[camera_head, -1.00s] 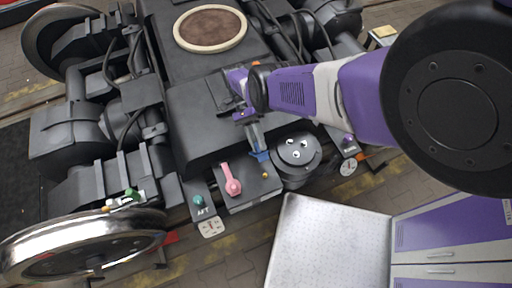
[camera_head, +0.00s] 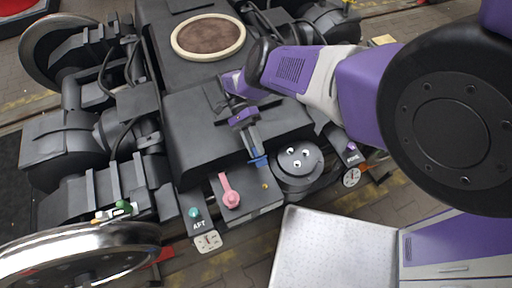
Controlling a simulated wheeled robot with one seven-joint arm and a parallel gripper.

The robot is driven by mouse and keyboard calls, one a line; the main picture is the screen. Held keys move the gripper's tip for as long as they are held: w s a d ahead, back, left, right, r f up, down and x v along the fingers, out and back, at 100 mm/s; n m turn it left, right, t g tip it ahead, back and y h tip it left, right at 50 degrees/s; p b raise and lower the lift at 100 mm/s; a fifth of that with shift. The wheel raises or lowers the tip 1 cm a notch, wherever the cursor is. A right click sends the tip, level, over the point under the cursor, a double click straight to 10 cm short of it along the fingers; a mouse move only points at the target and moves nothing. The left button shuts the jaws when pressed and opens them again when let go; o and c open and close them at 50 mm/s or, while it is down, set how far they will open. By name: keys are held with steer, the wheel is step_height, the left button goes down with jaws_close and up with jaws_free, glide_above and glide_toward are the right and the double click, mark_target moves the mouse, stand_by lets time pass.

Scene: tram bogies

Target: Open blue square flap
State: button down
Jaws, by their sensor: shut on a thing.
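The blue square flap (camera_head: 259,161) shows as a small blue piece at the front edge of the dark bogie box, between the pink lever and the round lid. My gripper (camera_head: 255,152) reaches down to it from above, its narrow fingers shut on the blue piece. The fingers and wrist cover part of the flap, so I cannot tell how far it is open.
A pink lever (camera_head: 230,191) lies just left of the flap. A round dark lid (camera_head: 298,159) with white dots is close on the right. A teal knob (camera_head: 194,213) sits farther left above an AFT label. A pale flat-topped cabinet (camera_head: 335,252) stands in front.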

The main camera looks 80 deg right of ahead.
steer(key=shift+w+a+r, duration=0.15)
steer(key=shift+w+r, duration=0.05)
steer(key=c, duration=1.2)
jaws_free()
steer(key=shift+s+f, duration=0.1)
